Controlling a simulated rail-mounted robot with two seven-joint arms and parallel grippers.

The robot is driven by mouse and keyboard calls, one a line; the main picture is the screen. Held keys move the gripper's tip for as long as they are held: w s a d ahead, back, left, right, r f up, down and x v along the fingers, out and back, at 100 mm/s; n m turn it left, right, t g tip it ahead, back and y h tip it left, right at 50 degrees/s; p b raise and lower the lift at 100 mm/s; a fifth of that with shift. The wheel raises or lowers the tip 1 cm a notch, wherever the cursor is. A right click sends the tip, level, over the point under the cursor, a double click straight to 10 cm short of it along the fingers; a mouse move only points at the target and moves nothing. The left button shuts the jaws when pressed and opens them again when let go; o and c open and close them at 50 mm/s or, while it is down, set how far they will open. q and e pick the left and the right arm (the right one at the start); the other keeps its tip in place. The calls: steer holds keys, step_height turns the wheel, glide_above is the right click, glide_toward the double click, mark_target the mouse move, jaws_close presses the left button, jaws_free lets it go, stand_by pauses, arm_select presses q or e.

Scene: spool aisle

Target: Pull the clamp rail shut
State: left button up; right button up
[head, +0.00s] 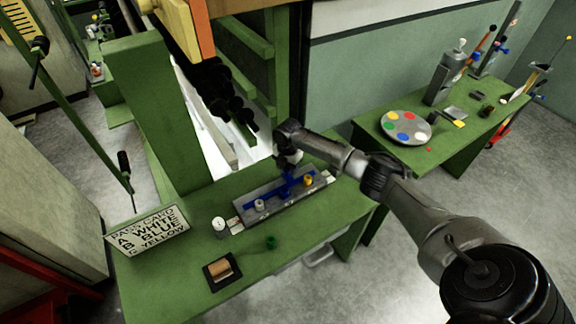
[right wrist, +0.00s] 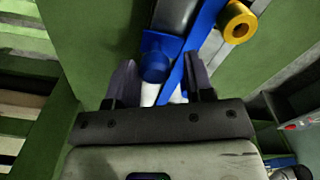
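The blue clamp rail (head: 312,180) lies along a grey fixture (head: 238,223) on the green bench. A white spool (head: 259,205) and a yellow spool (head: 308,181) stand along it. The yellow spool (right wrist: 237,22) is beyond the right finger. My left gripper is not in view.
On the bench (head: 180,290) stand a lettered card (head: 148,229), a white-topped bottle (head: 219,227), a small green piece (head: 270,242) and a dark tray with a brown block (head: 221,271). A second table at right holds a paint palette (head: 405,127). A green post rises behind the bench.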

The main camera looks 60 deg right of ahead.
steer(key=shift+o, duration=0.7)
steer(key=shift+w, duration=0.1)
step_height(320, 180, up, 14)
steer(key=shift+p, duration=0.45)
steer(key=shift+f, duration=0.1)
